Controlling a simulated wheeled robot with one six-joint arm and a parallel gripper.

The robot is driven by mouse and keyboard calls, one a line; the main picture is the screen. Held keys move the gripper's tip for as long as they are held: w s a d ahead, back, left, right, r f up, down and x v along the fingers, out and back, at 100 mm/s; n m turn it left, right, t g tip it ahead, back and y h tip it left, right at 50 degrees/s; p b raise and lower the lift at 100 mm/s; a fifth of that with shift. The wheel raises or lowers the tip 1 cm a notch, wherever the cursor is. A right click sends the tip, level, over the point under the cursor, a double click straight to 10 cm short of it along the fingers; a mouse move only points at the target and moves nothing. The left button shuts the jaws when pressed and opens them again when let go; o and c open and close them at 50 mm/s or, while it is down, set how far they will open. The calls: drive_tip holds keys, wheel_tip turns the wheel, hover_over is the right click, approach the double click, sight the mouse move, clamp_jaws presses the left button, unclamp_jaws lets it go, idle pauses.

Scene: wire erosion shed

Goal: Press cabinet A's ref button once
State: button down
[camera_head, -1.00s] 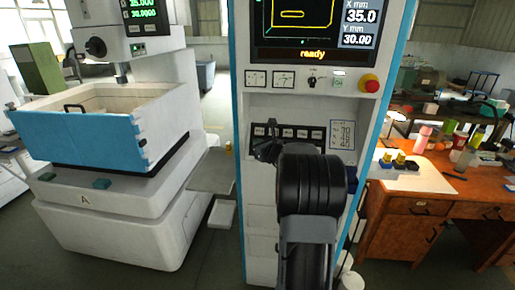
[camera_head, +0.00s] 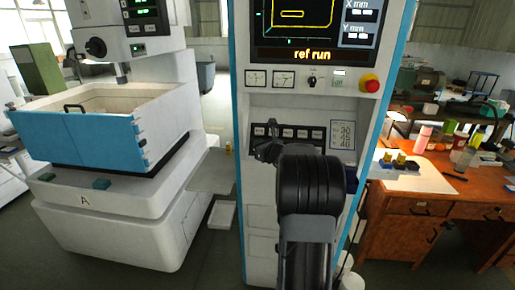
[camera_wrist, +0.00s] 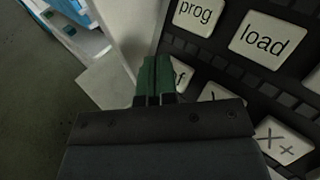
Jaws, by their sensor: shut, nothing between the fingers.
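Cabinet A's control panel carries a row of buttons (camera_head: 303,134) on a dark strip. The screen (camera_head: 312,27) above it reads "ref run" in orange, with dashes under X mm and Y mm. In the wrist view the ref button (camera_wrist: 181,74) shows only its final "f"; my gripper hides the rest. My gripper (camera_wrist: 155,62) is shut and empty, its green fingertips in front of or on that button; contact cannot be told. In the head view my gripper (camera_head: 264,145) is at the left end of the button strip.
The prog button (camera_wrist: 195,12), load button (camera_wrist: 266,41) and X+ button (camera_wrist: 276,142) lie close around my gripper. A red emergency knob (camera_head: 369,84) is above right. The machine marked A (camera_head: 85,200) stands left, a cluttered wooden desk (camera_head: 410,192) right.

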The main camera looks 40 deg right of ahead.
drive_tip(key=shift+s, duration=0.1)
drive_tip(key=shift+s+a+r, duration=0.4)
drive_tip(key=shift+a+r, duration=0.05)
drive_tip(key=shift+s+a+r, duration=1.4)
drive_tip(key=shift+s+r, duration=0.05)
drive_tip(key=shift+n, duration=0.3)
